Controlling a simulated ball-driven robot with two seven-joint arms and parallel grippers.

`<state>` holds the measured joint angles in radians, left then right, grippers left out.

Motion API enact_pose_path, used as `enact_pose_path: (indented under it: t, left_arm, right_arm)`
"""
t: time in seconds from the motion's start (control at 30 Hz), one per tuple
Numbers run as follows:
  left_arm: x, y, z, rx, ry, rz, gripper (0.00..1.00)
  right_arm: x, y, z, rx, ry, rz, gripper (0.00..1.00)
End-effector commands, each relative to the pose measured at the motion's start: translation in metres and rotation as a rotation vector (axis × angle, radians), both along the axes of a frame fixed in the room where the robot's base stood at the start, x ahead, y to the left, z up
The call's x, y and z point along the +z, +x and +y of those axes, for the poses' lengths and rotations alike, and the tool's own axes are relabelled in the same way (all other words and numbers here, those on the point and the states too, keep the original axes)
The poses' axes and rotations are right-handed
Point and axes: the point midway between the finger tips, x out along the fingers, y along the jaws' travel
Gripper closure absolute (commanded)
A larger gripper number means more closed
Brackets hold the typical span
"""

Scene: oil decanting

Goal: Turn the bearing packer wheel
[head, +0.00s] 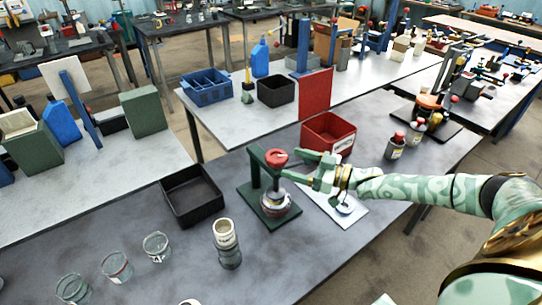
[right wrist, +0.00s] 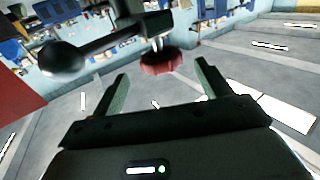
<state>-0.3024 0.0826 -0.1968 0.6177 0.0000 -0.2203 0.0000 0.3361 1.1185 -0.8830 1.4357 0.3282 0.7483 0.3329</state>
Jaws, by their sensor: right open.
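The bearing packer is a green stand (head: 257,178) on a green base at the middle of the near table, with a red wheel (head: 276,157) at its top. A round metallic cup-like part (head: 275,203) sits under the wheel. My right gripper (head: 298,164) comes in from the right with its fingers apart, close to the wheel's right side. In the right wrist view the red wheel (right wrist: 161,62) shows beyond and between the two open fingers, with no clear contact. My left gripper is not in view.
A black tray (head: 192,197) stands left of the packer, and a red bin (head: 328,135) behind it. A stacked cylinder (head: 226,243) stands in front. Several glass jars (head: 117,267) stand at front left. A white sheet (head: 352,212) lies under my right forearm.

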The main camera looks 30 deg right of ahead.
Motion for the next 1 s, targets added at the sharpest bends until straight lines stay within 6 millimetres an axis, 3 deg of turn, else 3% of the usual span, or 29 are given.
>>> enact_pose_path:
  t: [0.1, 0.3, 0.5, 0.77, 0.9, 0.93, 1.0]
  left_arm:
    - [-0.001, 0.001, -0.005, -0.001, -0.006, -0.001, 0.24]
    - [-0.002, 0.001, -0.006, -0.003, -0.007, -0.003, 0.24]
    - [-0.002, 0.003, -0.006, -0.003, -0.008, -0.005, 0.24]
    - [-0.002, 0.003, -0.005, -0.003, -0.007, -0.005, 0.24]
    - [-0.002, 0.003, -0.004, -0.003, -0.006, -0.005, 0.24]
    - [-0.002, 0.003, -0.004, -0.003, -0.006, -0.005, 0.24]
    - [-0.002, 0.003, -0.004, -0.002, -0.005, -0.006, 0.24]
  right_arm:
    - [0.002, 0.026, 0.018, 0.001, 0.001, -0.007, 0.23]
    - [0.0, 0.055, 0.038, -0.001, 0.0, -0.002, 0.23]
    - [0.0, 0.066, 0.046, -0.001, -0.001, -0.002, 0.23]
    - [0.0, 0.067, 0.046, -0.001, -0.002, -0.001, 0.23]
    - [0.0, 0.067, 0.046, -0.001, -0.002, -0.001, 0.62]
    - [0.0, 0.067, 0.046, -0.001, -0.002, -0.001, 0.67]
    - [0.0, 0.067, 0.046, -0.001, -0.002, -0.001, 0.67]
